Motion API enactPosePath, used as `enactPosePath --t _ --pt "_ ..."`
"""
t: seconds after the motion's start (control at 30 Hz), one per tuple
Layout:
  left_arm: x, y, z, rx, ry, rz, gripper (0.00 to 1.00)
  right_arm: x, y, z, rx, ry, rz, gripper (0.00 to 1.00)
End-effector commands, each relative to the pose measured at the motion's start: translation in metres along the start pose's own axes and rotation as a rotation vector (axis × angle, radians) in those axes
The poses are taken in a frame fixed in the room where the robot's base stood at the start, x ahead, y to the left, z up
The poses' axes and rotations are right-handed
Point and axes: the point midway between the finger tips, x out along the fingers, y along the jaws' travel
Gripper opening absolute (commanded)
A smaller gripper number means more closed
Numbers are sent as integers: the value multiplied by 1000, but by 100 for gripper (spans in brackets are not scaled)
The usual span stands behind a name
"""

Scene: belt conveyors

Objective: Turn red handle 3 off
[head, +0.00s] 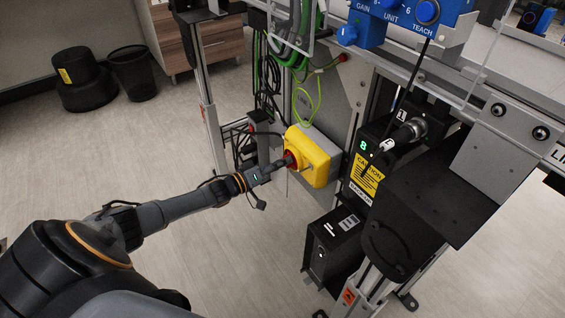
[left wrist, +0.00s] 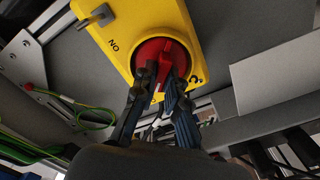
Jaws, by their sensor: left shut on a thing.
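A yellow switch box (head: 316,152) is mounted on the conveyor frame, with a red rotary handle (head: 291,161) on its front. In the left wrist view the red handle (left wrist: 165,60) sits on the yellow box (left wrist: 186,20), beside the printed word "ON". My left gripper (head: 284,164) reaches in from the left to the handle. In the left wrist view its two fingers (left wrist: 160,88) are shut on the red handle, one on each side. The fingers hide part of the handle and of the lettering below it. My right gripper is not in view.
A black box with a caution label (head: 366,178) and a smaller black unit (head: 335,246) stand right of the switch. Cables (head: 268,80) hang behind it. A blue control box (head: 365,22) is above. Open floor (head: 220,255) lies below my arm.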

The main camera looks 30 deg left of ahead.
Motion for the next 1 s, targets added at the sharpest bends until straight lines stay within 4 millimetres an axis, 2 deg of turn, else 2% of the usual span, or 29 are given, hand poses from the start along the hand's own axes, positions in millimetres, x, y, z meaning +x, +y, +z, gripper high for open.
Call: enactPosePath --t 0.17,0.2,0.27,0.3,0.67,0.77,1.0 --pt "0 -1 1 -2 -1 -2 0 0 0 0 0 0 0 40" --pt "0 -1 1 -2 -1 -2 20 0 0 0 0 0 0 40" --pt "0 -1 1 -2 -1 -2 32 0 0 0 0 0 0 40" --pt "0 -1 1 -2 -1 -2 35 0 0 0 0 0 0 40" --pt "-5 -1 0 0 0 -2 35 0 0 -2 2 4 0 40" --pt "-18 -2 1 0 -2 -4 35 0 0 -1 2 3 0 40" --pt "-68 -2 2 0 -4 -5 35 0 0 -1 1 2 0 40"
